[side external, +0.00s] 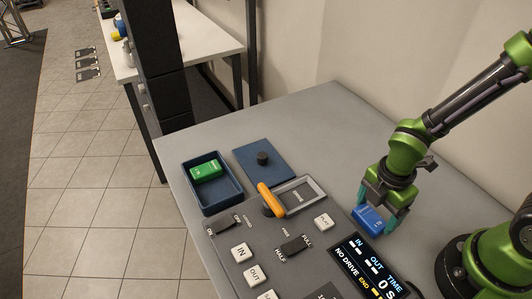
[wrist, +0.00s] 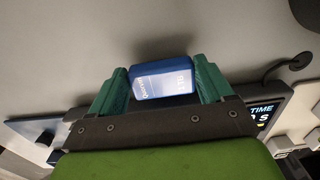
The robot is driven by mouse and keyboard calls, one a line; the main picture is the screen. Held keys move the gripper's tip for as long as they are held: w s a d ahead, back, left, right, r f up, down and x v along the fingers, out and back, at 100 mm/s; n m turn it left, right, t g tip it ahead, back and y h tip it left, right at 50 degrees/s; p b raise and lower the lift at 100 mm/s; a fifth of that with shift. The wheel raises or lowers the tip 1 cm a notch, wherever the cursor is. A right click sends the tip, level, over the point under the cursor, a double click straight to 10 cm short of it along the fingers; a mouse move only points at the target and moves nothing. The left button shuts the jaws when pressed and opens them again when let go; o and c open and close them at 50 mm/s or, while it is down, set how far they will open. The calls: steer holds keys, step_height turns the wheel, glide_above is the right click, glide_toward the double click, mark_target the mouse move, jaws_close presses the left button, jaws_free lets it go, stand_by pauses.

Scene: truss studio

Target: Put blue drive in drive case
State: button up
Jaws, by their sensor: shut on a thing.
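The blue drive (side external: 368,217) is held between the teal fingers of my gripper (side external: 378,215), near the top edge of the console's display. In the wrist view the drive (wrist: 163,80) sits between both fingertips (wrist: 164,84), its white label showing. My gripper is shut on it. I cannot tell for sure whether the drive touches the table. An open blue case (side external: 217,192) stands at the left of the table with a green drive (side external: 206,171) in its far part. Its near part is bare.
A flat blue lid (side external: 278,151) with a black knob (side external: 262,158) lies beside the case. An orange lever (side external: 270,198) stands by a grey-framed bay (side external: 300,195) between my gripper and the case. The console (side external: 270,240) has buttons, switches and a lit display (side external: 366,265). The table behind is clear.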

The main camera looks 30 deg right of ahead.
steer(key=shift+f, duration=0.45)
steer(key=o, duration=1)
steer(key=shift+f, duration=0.15)
steer(key=shift+o, duration=0.2)
